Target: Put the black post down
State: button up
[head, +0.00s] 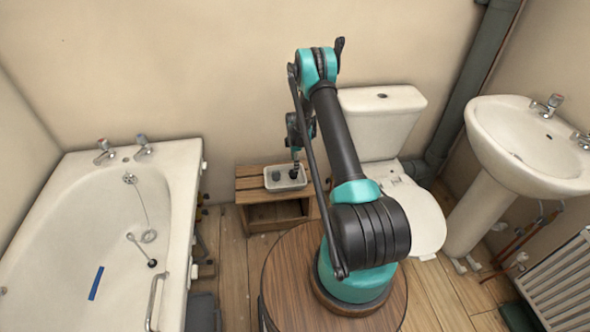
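My gripper (295,157) points down over the right part of a small pale tray (273,188). It is small and dark in the head view, so I cannot tell whether its fingers are open or shut. A small black piece (293,173), which may be the black post, is right under the fingertips and inside the tray's outline. I cannot tell whether it touches the tray floor or is held. A dark grey round piece (276,176) lies in the tray to its left.
The tray stands on a low wooden stool (249,184) between the bathtub (180,200) and the toilet (384,118). A blue strip (96,283) lies in the tub. A sink (527,140) and radiator (560,285) are at the right. The stool's left part is bare.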

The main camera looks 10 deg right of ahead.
jog(key=s+r+m+t, duration=0.1)
jog(key=s+r+m, duration=0.15)
jog(key=r, duration=0.75)
jog(key=s+r+m, duration=0.2)
jog(key=s+r, duration=0.1)
jog(key=r, duration=0.7)
jog(key=s+d+r+m+t, duration=0.15)
jog(key=s+r+m, duration=0.25)
jog(key=s+r, duration=0.7)
jog(key=s+r+m, duration=0.1)
jog(key=s+m, duration=0.2)
jog(key=s, duration=0.5)
jog(key=s+d+r+m+t, duration=0.1)
jog(key=s+r+m, duration=0.1)
jog(key=s, duration=0.6)
jog(key=s+r+m, duration=0.1)
jog(key=s+m, duration=0.3)
jog(key=s, duration=0.5)
jog(key=shift+d+r+t, duration=0.2)
jog(key=shift+r+t, duration=0.05)
jog(key=shift+t, duration=0.1)
jog(key=shift+m, duration=0.25)
